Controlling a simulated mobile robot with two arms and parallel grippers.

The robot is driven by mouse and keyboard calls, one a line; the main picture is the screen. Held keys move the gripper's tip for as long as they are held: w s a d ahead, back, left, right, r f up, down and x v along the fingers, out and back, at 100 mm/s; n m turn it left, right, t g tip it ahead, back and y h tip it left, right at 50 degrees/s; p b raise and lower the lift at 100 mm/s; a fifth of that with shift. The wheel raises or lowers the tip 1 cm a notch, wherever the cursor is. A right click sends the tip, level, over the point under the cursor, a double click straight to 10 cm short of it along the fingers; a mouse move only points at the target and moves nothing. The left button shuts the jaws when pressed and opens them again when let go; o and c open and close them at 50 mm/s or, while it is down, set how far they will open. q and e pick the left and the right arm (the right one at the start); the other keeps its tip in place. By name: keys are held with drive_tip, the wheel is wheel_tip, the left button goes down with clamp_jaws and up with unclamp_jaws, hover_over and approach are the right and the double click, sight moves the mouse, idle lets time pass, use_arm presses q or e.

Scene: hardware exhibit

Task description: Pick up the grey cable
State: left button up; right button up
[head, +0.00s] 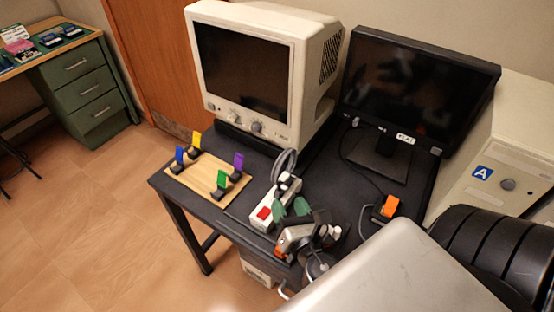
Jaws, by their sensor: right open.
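A grey cable (284,163) stands up in a loop at the far end of a white power strip (259,222) with a red switch, on the black table. Another thin grey lead (362,219) curves beside an orange-topped black piece to the right. My right gripper (290,207) is over the near part of the strip, with green fingertips apart. It is open, with the loop just beyond it. I cannot tell whether the fingertips touch the strip. The gripper and its wrist hide part of the strip and table. My left gripper is not in view.
A wooden board (183,177) with several coloured tags stands at the table's left. A beige CRT monitor (245,75) and a black flat monitor (420,95) stand behind. The orange-topped piece (389,207) is at the right. Bare table (330,195) lies between.

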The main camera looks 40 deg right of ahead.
sight(277, 177)
drive_tip(key=w, duration=0.1)
drive_tip(key=w+n+p, duration=0.1)
drive_tip(key=w, duration=0.1)
drive_tip(key=w+n+p, duration=0.1)
drive_tip(key=w, duration=0.1)
drive_tip(key=shift+w+d+r+t+y, duration=0.2)
drive_tip(key=shift+d+r+t+y, duration=0.1)
drive_tip(key=shift+y, duration=0.1)
drive_tip(key=w, duration=0.1)
drive_tip(key=w+d+p, duration=0.1)
drive_tip(key=w, duration=0.1)
drive_tip(key=w+d+r+p, duration=0.1)
drive_tip(key=shift+w+r, duration=0.1)
drive_tip(key=shift+w, duration=0.05)
drive_tip(key=shift+w+p, duration=0.3)
drive_tip(key=shift+w, duration=0.15)
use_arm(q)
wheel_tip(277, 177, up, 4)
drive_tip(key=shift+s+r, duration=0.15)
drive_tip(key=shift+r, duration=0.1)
use_arm(e)
clamp_jaws()
